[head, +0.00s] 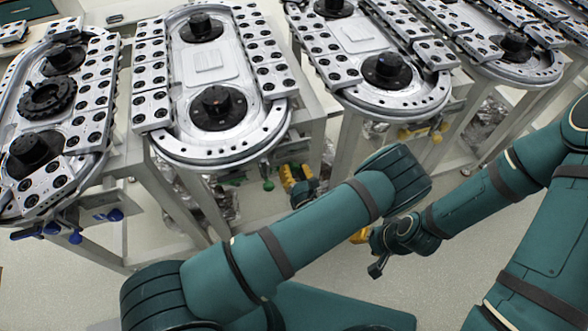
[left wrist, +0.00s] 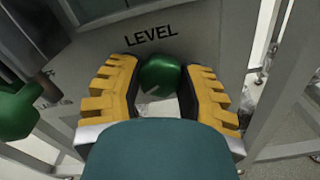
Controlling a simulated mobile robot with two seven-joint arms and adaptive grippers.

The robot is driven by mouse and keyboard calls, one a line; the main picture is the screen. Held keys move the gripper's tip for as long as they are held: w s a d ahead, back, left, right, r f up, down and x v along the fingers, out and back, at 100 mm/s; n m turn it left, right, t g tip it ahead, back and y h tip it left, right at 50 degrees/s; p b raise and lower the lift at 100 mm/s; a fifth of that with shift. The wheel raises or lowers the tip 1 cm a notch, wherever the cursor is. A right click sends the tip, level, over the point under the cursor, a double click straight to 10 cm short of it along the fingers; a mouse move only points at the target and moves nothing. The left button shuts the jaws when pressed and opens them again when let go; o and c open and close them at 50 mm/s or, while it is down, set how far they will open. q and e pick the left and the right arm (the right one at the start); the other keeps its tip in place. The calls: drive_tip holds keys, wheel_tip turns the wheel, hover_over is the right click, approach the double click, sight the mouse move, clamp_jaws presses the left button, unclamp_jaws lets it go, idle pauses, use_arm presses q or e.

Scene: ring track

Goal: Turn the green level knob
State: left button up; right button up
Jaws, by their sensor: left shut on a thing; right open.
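The green level knob (left wrist: 160,72) sits under the word LEVEL on a grey panel in the left wrist view. My left gripper (left wrist: 155,92) has its yellow fingers on either side of the knob and is shut on it. In the head view my left gripper (head: 292,180) is low at the front of the second track table, and I cannot make out the held knob there. My right gripper (head: 361,237) is mostly hidden behind my arms; a bit of yellow finger shows, away from the panel. It is open.
Another green knob (left wrist: 14,110) is left of the gripper, close to it; it also shows in the head view (head: 268,185). Blue knobs (head: 75,237) are on the left table, yellow knobs (head: 405,134) on the right one. Table legs (head: 345,150) stand nearby. Open floor lies in front.

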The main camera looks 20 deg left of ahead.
idle(0.5)
use_arm(q)
drive_tip(key=o, duration=1.2)
drive_tip(key=shift+v, duration=3.8)
